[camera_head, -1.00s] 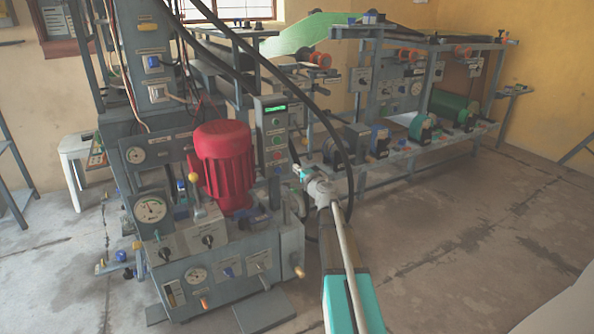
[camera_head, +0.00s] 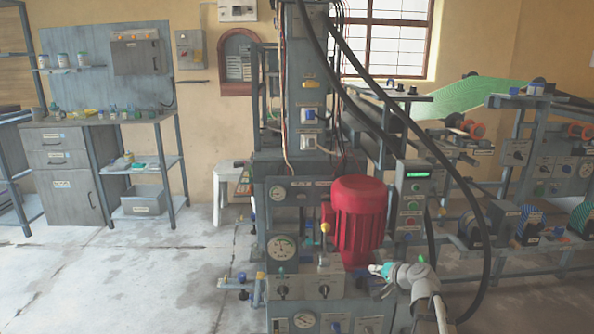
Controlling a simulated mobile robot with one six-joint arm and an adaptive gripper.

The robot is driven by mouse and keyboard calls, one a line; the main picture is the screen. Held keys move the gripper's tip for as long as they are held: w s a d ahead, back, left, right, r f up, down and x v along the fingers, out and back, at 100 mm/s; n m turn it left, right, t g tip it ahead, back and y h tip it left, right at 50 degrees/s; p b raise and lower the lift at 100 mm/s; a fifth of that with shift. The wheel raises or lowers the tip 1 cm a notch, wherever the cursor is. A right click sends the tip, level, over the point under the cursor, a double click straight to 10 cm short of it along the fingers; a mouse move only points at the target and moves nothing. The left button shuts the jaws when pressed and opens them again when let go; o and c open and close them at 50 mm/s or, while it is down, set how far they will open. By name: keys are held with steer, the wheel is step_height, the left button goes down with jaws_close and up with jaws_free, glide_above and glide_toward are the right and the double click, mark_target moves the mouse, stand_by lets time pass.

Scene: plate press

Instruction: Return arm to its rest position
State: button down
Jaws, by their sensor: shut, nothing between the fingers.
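My gripper (camera_head: 378,271) is at the end of my arm, which comes in from the bottom right. It is shut with nothing held, and it is small in the picture. It appears in front of the lower right part of the grey plate press (camera_head: 300,130), just below the red motor (camera_head: 359,215). I cannot tell whether it touches the press. Most of my arm is out of the picture below.
A control box (camera_head: 413,200) with buttons and a lit green display stands right of the motor. Black hoses (camera_head: 470,190) hang in a loop near my arm. A workbench (camera_head: 90,160) stands at the left. The floor (camera_head: 130,280) at the left front is clear.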

steer(key=s+a+f+n+g+h+p, duration=0.2)
steer(key=s+a+f+n+g, duration=0.2)
steer(key=s+a+g, duration=0.45)
steer(key=s+d+f+n+g+h+p, duration=0.1)
steer(key=s+n+g+h+p, duration=0.2)
steer(key=s, duration=1.2)
step_height(320, 180, up, 38)
steer(key=h+p, duration=0.1)
steer(key=p, duration=3.6)
steer(key=shift+w+d+h+p, duration=0.2)
steer(key=shift+h+p, duration=0.1)
steer(key=shift+p, duration=0.1)
steer(key=c, duration=1.4)
jaws_free()
steer(key=shift+t, duration=0.25)
